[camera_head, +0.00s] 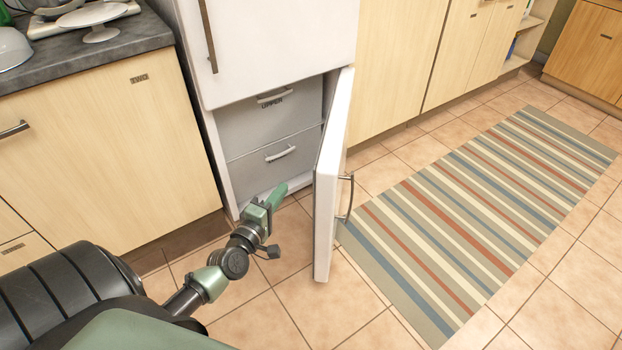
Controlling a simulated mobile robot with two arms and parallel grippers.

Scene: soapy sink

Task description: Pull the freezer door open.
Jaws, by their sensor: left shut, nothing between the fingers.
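The freezer door (328,190) is the lower white door of the fridge-freezer. It stands swung well out from the freezer, with its edge towards me and its metal handle (346,198) on its right side. Inside the freezer two grey drawers show, the upper drawer (268,112) and the lower drawer (275,160), both pushed in. My left gripper (276,196) is shut and empty, low in front of the freezer opening. It is to the left of the open door, on its inner side, and appears apart from it. My right gripper is not in view.
The upper fridge door (285,45) is closed. A wooden cabinet (105,170) with a dark worktop (95,45) stands on the left. A striped rug (480,215) lies on the tiled floor right of the freezer door. The tiles (300,310) in front are clear.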

